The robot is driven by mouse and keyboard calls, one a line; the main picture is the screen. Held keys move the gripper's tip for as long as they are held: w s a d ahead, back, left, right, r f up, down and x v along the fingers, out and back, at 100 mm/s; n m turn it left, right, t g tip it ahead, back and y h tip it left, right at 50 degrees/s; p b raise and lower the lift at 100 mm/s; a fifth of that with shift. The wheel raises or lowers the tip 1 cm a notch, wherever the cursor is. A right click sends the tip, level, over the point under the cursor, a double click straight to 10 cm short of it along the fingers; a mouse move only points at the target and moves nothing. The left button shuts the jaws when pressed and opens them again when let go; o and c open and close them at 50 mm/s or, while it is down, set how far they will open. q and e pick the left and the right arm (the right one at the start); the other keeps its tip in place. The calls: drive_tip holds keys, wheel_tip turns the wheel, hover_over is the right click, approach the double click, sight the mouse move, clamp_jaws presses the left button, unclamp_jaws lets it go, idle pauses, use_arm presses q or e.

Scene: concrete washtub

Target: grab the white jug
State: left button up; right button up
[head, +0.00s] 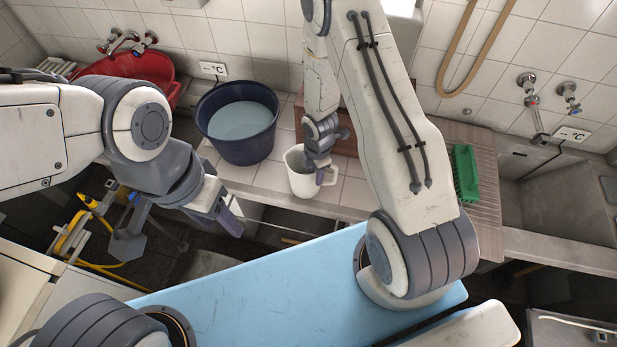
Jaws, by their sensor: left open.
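The white jug (301,181) stands on the tiled ledge in the middle of the head view, with its handle on the right. My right gripper (320,174) is at the jug's rim on the handle side, pointing down. Part of the fingers overlaps the jug, and whether they are shut on its wall cannot be told. My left gripper (223,214) is open and empty, to the lower left of the jug and apart from it.
A dark blue bucket of water (210,137) stands left of the jug. A red basin (128,66) is at the back left. A green brush (465,174) lies on the ribbed board to the right, beside the concrete sink (560,205). A wooden box (345,140) is behind the jug.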

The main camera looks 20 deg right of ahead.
sight(315, 186)
wheel_tip(315, 186, down, 4)
drive_tip(key=shift+w+f+b, duration=0.1)
drive_tip(key=shift+b, duration=0.8)
drive_tip(key=shift+f, duration=0.35)
clamp_jaws()
idle(0.4)
